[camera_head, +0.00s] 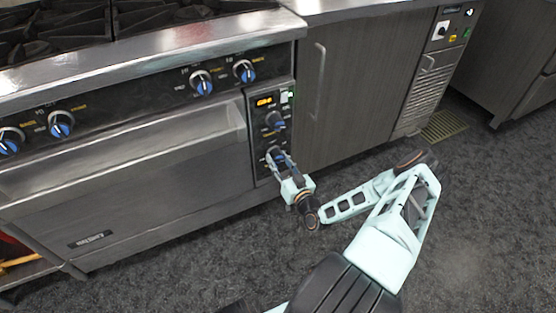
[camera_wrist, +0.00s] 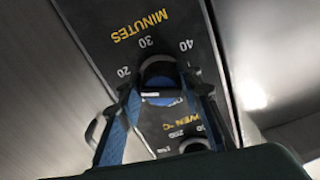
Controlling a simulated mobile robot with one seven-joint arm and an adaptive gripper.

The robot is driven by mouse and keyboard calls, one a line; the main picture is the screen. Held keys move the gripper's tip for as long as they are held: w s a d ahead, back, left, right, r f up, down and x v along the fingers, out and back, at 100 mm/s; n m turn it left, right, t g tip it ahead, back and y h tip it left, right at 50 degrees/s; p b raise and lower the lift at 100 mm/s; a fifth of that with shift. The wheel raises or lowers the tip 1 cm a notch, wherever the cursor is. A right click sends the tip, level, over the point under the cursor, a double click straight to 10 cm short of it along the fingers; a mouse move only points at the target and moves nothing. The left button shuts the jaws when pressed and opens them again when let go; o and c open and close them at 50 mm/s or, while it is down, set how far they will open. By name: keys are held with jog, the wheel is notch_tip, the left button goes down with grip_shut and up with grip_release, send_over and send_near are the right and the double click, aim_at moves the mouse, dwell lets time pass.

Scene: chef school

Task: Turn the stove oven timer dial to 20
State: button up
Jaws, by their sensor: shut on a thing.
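The timer dial (camera_wrist: 158,72) is a dark knob with some blue on it, set in a black panel marked MINUTES. The numbers 20, 30 and 40 show around it in the wrist view. My gripper (camera_wrist: 160,88) has one blue-padded finger on each side of the dial and is shut on it. In the head view my gripper (camera_head: 279,160) is at the lower knob of the stove's right-hand control panel (camera_head: 261,136), and its fingers mostly hide that knob. The dial's pointer is not clear, so its setting cannot be read.
The oven dial (camera_head: 274,121) sits just above on the panel, under a lit orange display (camera_head: 264,101). The oven door handle (camera_head: 120,155) juts out at left. A dark cabinet (camera_head: 345,95) stands right of the stove. The floor in front is clear.

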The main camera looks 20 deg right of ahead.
jog(key=shift+m+b, duration=0.45)
jog(key=shift+m, duration=0.25)
jog(key=o, duration=1.2)
jog(key=shift+c, duration=0.2)
notch_tip(320, 180, up, 10)
jog(key=shift+r, duration=0.1)
